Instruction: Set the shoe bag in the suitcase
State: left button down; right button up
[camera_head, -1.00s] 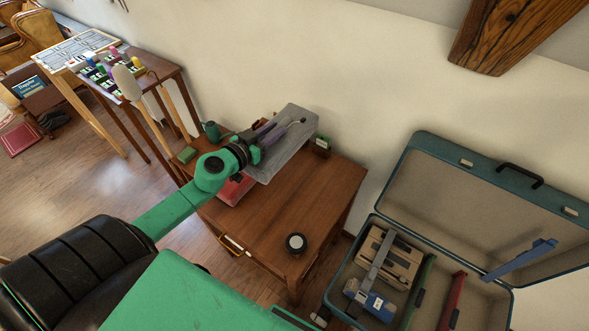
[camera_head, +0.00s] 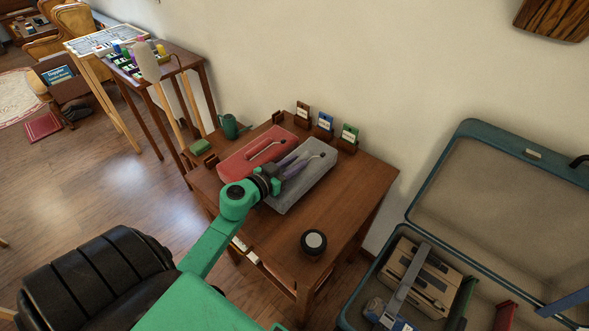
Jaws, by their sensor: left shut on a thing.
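Two flat bags lie at the back of the wooden table, each with a thin cord or handle on top: a red one (camera_head: 237,168) and a grey one (camera_head: 308,184) to its right. Which is the shoe bag I cannot tell from any label. My left gripper (camera_head: 289,172) is shut on the grey bag at its handle. The bag looks flat and close to the tabletop; whether it touches is unclear. The open teal suitcase (camera_head: 372,282) is at the lower right, its lid (camera_head: 490,205) leaning back and its right side cut off. My right gripper is out of view.
The suitcase holds a beige boxy device (camera_head: 425,276), a blue-grey item (camera_head: 386,317) and green and red pieces. On the table (camera_head: 345,215) are a round black tin (camera_head: 313,242), a green watering can (camera_head: 231,126) and three small cards in holders at the back.

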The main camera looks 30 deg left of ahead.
pick_arm(q)
jog(key=c, duration=0.9)
grip_release()
jog(key=shift+o, duration=1.3)
jog(key=shift+r, duration=0.15)
